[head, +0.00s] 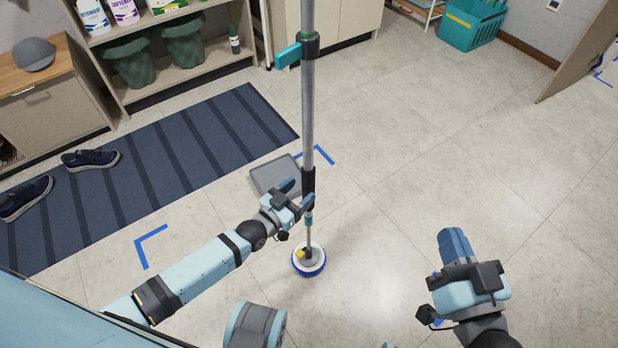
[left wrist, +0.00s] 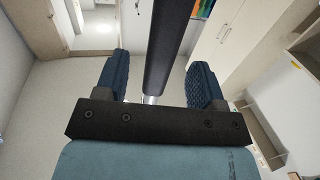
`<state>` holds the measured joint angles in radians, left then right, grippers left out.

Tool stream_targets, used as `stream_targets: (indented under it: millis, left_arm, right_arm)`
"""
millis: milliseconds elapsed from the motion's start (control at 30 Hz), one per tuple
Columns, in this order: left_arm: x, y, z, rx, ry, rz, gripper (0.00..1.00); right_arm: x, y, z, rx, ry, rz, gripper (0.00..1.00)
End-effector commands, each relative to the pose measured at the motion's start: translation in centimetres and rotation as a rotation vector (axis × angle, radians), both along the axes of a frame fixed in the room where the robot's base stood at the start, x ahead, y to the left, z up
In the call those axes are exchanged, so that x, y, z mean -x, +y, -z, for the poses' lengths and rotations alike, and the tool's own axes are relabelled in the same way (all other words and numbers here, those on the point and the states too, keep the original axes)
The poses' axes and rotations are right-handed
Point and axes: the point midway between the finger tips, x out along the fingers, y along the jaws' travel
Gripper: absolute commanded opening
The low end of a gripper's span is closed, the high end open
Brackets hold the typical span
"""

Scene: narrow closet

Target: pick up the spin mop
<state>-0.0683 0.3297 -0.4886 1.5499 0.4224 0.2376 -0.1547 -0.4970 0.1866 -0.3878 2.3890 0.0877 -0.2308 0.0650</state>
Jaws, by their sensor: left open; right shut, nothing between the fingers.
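The spin mop (head: 308,120) stands upright on the floor in the head view. It has a long grey pole, a black grip low on the pole and a round blue-and-white brush head. My left gripper (head: 297,193) is open at the black grip, with its fingers on either side of the pole. In the left wrist view the dark pole (left wrist: 166,45) runs between the two open fingers of the left gripper (left wrist: 160,85), with gaps visible on both sides. My right gripper (head: 453,245) is shut and empty, to the right of the mop and apart from it.
A grey flat tray (head: 277,178) lies on the floor behind my left gripper. A striped blue rug (head: 150,165) with shoes (head: 90,159) is at left. Shelves with green buckets (head: 130,63) stand at the back left. A teal basket (head: 470,24) is at back right. The right floor is clear.

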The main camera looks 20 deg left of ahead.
Motion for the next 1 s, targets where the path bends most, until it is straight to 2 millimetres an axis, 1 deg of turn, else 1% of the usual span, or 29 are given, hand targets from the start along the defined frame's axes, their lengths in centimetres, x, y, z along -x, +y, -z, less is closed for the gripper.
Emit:
stream_targets:
  millis: [200,333,400,500,767,800,867,900,967,1000]
  left_arm:
    - [-1.6,-0.7,0.2,0.000,-0.001,0.000,0.63]
    - [-3.5,-1.6,0.4,0.001,-0.002,0.000,0.63]
    - [-4.4,-1.9,0.3,0.000,-0.001,0.000,0.63]
    - [-5.1,-2.3,0.1,0.000,-0.001,0.000,0.63]
    - [-5.3,-2.4,0.1,-0.001,0.000,0.000,0.63]
    - [-5.3,-2.4,0.1,-0.001,0.000,0.000,0.54]
    - [-5.3,-2.4,0.1,-0.001,0.000,0.000,0.40]
    - [-5.3,-2.4,0.1,-0.001,0.000,0.000,0.31]
    - [-5.3,-2.4,0.1,-0.001,0.000,0.000,0.17]
    - [-5.3,-2.4,0.1,-0.001,0.000,0.000,0.08]
  right_arm:
    - [0.1,0.3,-0.5,-0.028,-0.038,-0.010,0.00]
    - [0.4,0.8,-2.4,-0.081,-0.124,-0.031,0.00]
    - [0.4,0.9,-2.2,-0.079,-0.113,-0.035,0.00]
    - [0.3,0.9,-1.9,-0.076,-0.102,-0.038,0.00]
    - [0.3,0.9,-1.9,-0.074,-0.096,-0.039,0.00]
    - [0.3,0.9,-1.9,-0.074,-0.096,-0.039,0.00]
    - [0.3,0.9,-1.9,-0.074,-0.096,-0.039,0.00]
    - [0.3,0.9,-1.9,-0.074,-0.096,-0.039,0.00]
    - [0.3,0.9,-1.9,-0.074,-0.096,-0.039,0.00]
    - [0.3,0.9,-1.9,-0.074,-0.096,-0.039,0.00]
